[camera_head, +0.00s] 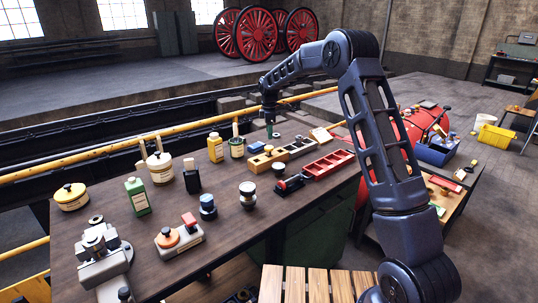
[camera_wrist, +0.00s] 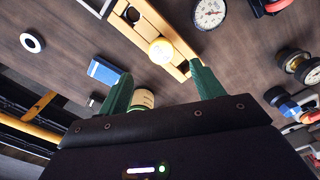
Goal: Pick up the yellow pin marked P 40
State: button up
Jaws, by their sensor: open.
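A yellow block with holes (camera_wrist: 133,22) crosses the upper middle of the wrist view. A round yellow piece with a pale top (camera_wrist: 161,50) stands at it, just ahead of my fingertips; I cannot read any P 40 mark on it. In the head view the yellow block (camera_head: 262,163) lies near the bench's far edge, with a small pale-topped piece (camera_head: 268,149) on it. My gripper (camera_wrist: 161,78) is open and empty, its green fingers spread on either side below the yellow piece. In the head view my gripper (camera_head: 270,131) hangs above the bench behind the block.
A labelled round container (camera_wrist: 143,99) shows between my fingers, partly hidden. A blue block (camera_wrist: 104,71) lies left of them, a dial gauge (camera_wrist: 210,13) at upper right. Red tray (camera_head: 328,164), yellow bottle (camera_head: 215,148) and green bottle (camera_head: 137,196) stand on the bench.

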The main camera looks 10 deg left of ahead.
aim_at(269, 147)
notch_tip(269, 147, down, 10)
jog(key=shift+s+r, duration=0.1)
jog(key=c, duration=1.4)
jog(key=shift+r, duration=0.1)
jog(key=shift+c, duration=0.2)
